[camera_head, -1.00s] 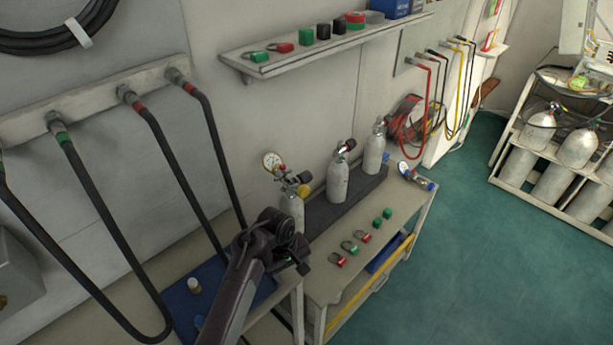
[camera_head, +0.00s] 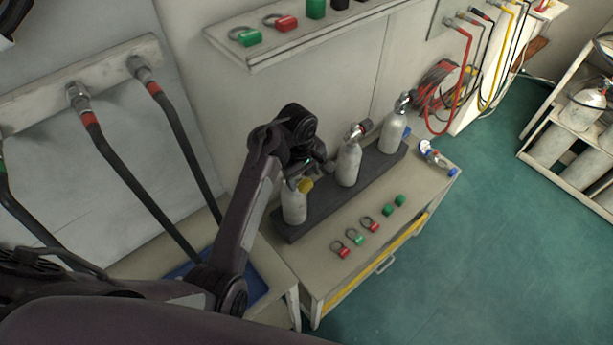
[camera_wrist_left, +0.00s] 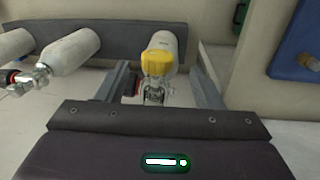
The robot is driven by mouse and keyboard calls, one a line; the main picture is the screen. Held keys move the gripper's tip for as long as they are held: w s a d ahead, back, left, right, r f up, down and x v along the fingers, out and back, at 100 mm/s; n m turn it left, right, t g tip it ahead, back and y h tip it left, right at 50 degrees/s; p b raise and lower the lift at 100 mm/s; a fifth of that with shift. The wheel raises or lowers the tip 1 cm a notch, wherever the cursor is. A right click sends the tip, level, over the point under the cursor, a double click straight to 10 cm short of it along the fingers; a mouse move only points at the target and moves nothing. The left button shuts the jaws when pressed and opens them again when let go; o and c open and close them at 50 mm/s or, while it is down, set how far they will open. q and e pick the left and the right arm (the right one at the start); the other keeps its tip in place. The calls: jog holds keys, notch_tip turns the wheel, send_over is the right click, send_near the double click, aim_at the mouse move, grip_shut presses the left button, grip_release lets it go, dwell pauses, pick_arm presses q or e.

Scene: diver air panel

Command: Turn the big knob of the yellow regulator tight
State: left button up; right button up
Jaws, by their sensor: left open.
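The yellow regulator (camera_head: 306,185) sits on the nearest grey cylinder (camera_head: 294,205) in the rack. In the left wrist view its rounded yellow part (camera_wrist_left: 158,57) and metal body stand between the two fingers. A small dark and red part shows near the left finger; I cannot tell whether it belongs to a knob. My left gripper (camera_head: 314,170) is over the regulator from behind and above, open, with its fingers (camera_wrist_left: 155,75) on either side and no clear contact. The gripper and arm hide part of the regulator and its gauge in the head view. My right gripper is out of view.
Two more cylinders with valves (camera_head: 349,163) stand along the dark rack (camera_head: 325,203). Red and green shackle-like pieces (camera_head: 355,237) lie on the bench (camera_head: 325,265). A wall shelf (camera_head: 300,42) is above, and black hoses (camera_head: 115,170) hang at the left.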

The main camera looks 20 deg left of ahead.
aim_at(306, 182)
pick_arm(q)
jog(key=shift+s+f, duration=0.1)
jog(key=shift+f, duration=0.6)
jog(key=shift+w+f+p, duration=0.15)
jog(key=shift+w+f, duration=0.1)
jog(key=shift+f, duration=0.35)
jog(key=shift+w+f+p, duration=0.15)
jog(key=shift+w+f, duration=0.05)
jog(key=shift+f, duration=0.35)
jog(key=shift+w+f, duration=0.1)
jog(key=shift+f, duration=0.25)
jog(key=shift+r, duration=0.1)
jog(key=shift+c, duration=0.9)
jog(key=c, duration=0.8)
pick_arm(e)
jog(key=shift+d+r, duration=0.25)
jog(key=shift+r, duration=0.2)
pick_arm(q)
jog(key=shift+d, duration=0.1)
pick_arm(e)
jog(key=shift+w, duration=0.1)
